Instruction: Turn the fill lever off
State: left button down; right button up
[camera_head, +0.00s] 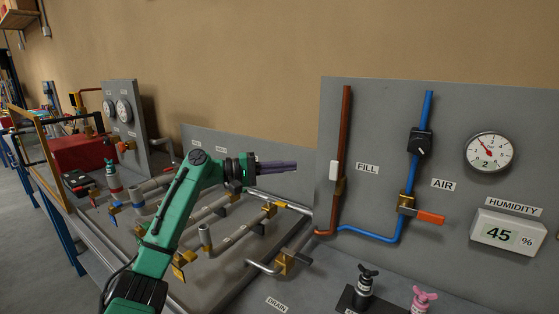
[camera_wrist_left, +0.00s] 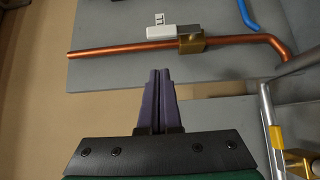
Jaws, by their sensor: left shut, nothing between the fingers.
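The fill lever (camera_head: 334,173) is a white handle beside a vertical copper pipe (camera_head: 346,125) on the grey panel. It joins a brass valve body (camera_head: 341,187) and lies along the pipe, pointing up. The FILL label (camera_head: 367,168) is to its right. In the left wrist view the white lever (camera_wrist_left: 173,31) and brass valve (camera_wrist_left: 193,41) are beyond my fingertips. My left gripper (camera_head: 296,166) is shut and empty, left of the lever and apart from it. It also shows in the left wrist view (camera_wrist_left: 160,72). My right gripper is not in view.
Right of the fill pipe runs a blue AIR pipe (camera_head: 427,120) with an orange-red lever (camera_head: 431,217). A gauge (camera_head: 489,152) and a humidity display (camera_head: 507,233) are farther right. Pipes and brass valves (camera_head: 286,261) cover the bench below my left arm.

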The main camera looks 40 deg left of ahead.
aim_at(334, 177)
pick_arm(q)
jog(key=w+d+p, duration=0.3)
jog(key=w+d, duration=0.1)
jog(key=d, duration=0.3)
jog(key=shift+w+f+p, duration=0.15)
jog(key=shift+f+p, duration=0.1)
jog(key=shift+p, duration=0.05)
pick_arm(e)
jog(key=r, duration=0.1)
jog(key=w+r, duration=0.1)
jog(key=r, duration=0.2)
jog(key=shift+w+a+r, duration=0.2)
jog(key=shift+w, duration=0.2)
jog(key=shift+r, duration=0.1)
